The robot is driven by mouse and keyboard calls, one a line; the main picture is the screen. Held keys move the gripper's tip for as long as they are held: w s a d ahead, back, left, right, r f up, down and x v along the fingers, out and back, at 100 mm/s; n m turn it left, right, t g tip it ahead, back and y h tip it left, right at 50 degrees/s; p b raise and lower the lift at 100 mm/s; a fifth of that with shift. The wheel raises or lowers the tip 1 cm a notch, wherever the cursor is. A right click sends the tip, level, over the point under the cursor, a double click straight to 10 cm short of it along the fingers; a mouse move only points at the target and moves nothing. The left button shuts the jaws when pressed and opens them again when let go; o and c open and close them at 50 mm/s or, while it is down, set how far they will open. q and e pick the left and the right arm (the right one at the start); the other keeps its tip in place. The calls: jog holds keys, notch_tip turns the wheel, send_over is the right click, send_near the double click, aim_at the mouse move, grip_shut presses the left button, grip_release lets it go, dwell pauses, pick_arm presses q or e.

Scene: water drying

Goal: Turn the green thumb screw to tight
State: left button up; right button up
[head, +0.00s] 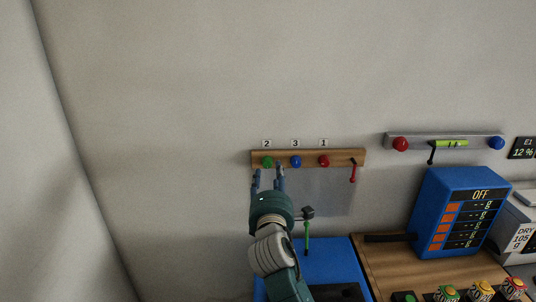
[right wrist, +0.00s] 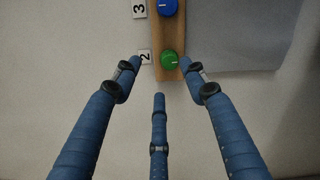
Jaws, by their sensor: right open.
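The green thumb screw (head: 267,162) sits at the left end of a wooden rail on the wall, under the label 2. In the right wrist view the green screw (right wrist: 169,60) shows a pale line on its face, close ahead of my fingertips. My right gripper (head: 268,174) is open just below the screw; in the right wrist view its blue fingers (right wrist: 166,75) are spread around the near side of the screw. I cannot tell whether any finger touches it. My left gripper is in neither view.
The blue screw (head: 295,161) and red screw (head: 324,160) are on the same wooden rail (head: 345,156), with a red lever (head: 353,172) at its right end. A blue box (head: 458,215) marked OFF and a wooden bench (head: 385,268) are at the lower right. The wall left is bare.

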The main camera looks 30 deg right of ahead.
aim_at(268, 164)
pick_arm(q)
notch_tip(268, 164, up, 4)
jog(key=p, duration=0.3)
pick_arm(e)
jog(key=w+d+n, duration=0.1)
jog(key=w, duration=0.1)
jog(key=w+d+f+n, duration=0.1)
jog(key=w+n, duration=0.1)
jog(key=w, duration=0.1)
jog(key=w+d+n, duration=0.2)
jog(key=shift+w+f, duration=0.25)
jog(key=shift+f, duration=0.05)
jog(key=shift+c, duration=0.5)
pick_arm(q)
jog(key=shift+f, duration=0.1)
pick_arm(e)
jog(key=shift+y, duration=0.3)
grip_shut()
